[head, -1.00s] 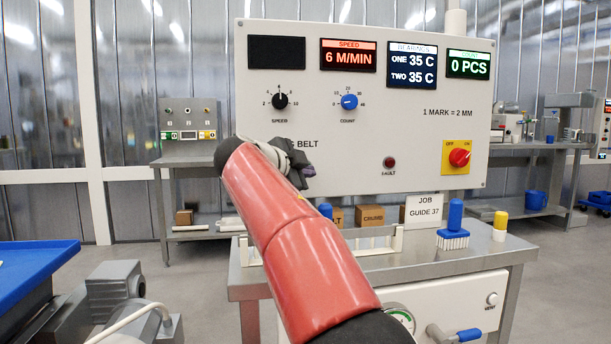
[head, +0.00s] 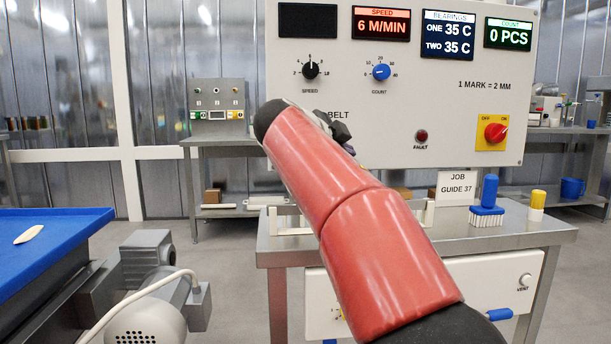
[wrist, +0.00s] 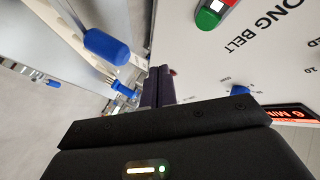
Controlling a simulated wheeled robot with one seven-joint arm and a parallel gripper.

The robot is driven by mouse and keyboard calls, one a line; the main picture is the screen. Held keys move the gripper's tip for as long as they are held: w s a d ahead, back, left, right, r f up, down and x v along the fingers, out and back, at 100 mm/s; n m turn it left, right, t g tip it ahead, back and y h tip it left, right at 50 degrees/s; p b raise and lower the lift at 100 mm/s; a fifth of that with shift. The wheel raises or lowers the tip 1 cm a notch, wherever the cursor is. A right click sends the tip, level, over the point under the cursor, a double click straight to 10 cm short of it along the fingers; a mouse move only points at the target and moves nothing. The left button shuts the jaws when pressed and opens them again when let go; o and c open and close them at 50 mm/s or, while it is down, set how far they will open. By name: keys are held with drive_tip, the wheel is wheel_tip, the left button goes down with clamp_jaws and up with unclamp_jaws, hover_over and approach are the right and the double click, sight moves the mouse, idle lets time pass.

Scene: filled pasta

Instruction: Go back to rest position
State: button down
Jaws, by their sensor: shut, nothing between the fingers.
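My gripper (wrist: 158,86) is shut and empty in the wrist view, its two dark fingers pressed together in front of the white control panel. In the head view my red arm reaches up from the lower right, and the gripper is mostly hidden behind it. The control panel (head: 400,120) stands behind the arm, with a speed knob (head: 310,69), a blue count knob (head: 381,71) and a red on/off switch (head: 495,132). Its displays read 6 M/MIN, 35 C twice and 0 PCS. I see no contact between gripper and panel.
A steel table (head: 520,232) below the panel bears a blue brush (head: 487,205), a yellow-topped bottle (head: 537,203) and a job guide card (head: 457,184). At the left are a blue belt (head: 60,235) with a pale piece (head: 28,234) and a grey motor (head: 150,290).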

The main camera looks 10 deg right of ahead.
drive_tip(key=s+d+f+n+g+y+p, duration=0.25)
drive_tip(key=s+f+n, duration=0.35)
drive_tip(key=s, duration=0.3)
drive_tip(key=s+d+f+n+g+y+p, duration=0.1)
drive_tip(key=s+d+f+n+y, duration=0.15)
drive_tip(key=s+f+n, duration=0.4)
drive_tip(key=s+a+f+n+y+p, duration=0.1)
drive_tip(key=s+a+f+n+y, duration=0.1)
drive_tip(key=s+f, duration=0.6)
drive_tip(key=s+a+f+n+g+y+p, duration=0.1)
drive_tip(key=s+a+f+n+y, duration=0.1)
drive_tip(key=s+f, duration=0.5)
drive_tip(key=s+n+y, duration=0.1)
drive_tip(key=s+n, duration=0.1)
drive_tip(key=s, duration=0.2)
drive_tip(key=shift+a+f, duration=0.4)
drive_tip(key=shift+n+g, duration=0.25)
